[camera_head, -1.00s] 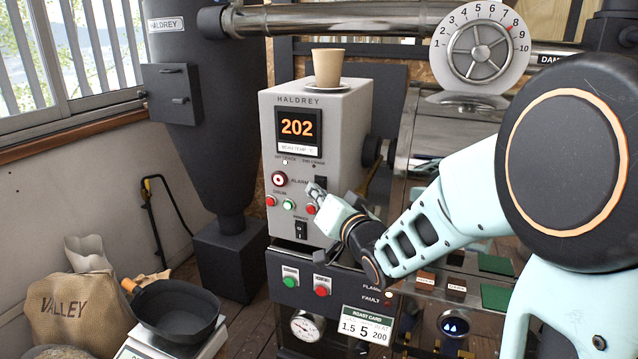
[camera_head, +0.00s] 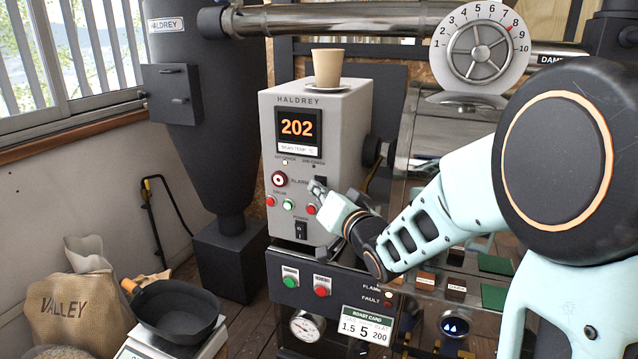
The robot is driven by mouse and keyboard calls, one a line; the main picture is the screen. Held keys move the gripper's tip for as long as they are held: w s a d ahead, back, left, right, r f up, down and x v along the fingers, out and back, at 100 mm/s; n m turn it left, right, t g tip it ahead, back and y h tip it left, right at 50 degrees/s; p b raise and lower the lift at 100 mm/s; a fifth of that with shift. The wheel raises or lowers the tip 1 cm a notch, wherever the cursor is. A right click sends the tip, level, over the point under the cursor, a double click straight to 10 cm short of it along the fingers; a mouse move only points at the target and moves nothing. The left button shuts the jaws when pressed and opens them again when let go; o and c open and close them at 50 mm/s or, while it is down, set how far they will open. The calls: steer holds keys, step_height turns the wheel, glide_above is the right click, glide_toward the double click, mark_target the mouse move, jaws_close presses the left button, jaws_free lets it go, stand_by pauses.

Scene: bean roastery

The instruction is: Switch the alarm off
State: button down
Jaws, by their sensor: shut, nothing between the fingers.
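The grey control box (camera_head: 345,130) labelled HALDREY carries a display (camera_head: 298,130) reading 202. A dark switch (camera_head: 320,182) sits right of that word, partly hidden behind my fingertips. My gripper (camera_head: 318,189) is shut and empty, with its tips at or just in front of the switch's lower part. I cannot tell whether they touch it. The switch's position cannot be made out.
Drum buttons (camera_head: 288,204) and a black power rocker (camera_head: 301,230) sit close below the alarm row. A paper cup (camera_head: 328,68) stands on top of the box. A black pan (camera_head: 176,308) and a sack (camera_head: 68,305) are at lower left.

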stand_by(0.4)
steer(key=shift+s+a+f+b, duration=0.1)
steer(key=shift+s+a+b, duration=0.2)
steer(key=shift+s, duration=0.35)
steer(key=shift+s+a+f+b, duration=0.1)
steer(key=shift+s+a+b, duration=0.2)
steer(key=shift+s, duration=0.5)
steer(key=shift+s+a+f+b, duration=0.1)
steer(key=shift+s+a+b, duration=0.2)
steer(key=shift+s, duration=0.45)
steer(key=shift+s+a+f+b, duration=0.1)
steer(key=shift+s+a+b, duration=0.15)
steer(key=shift+s, duration=0.55)
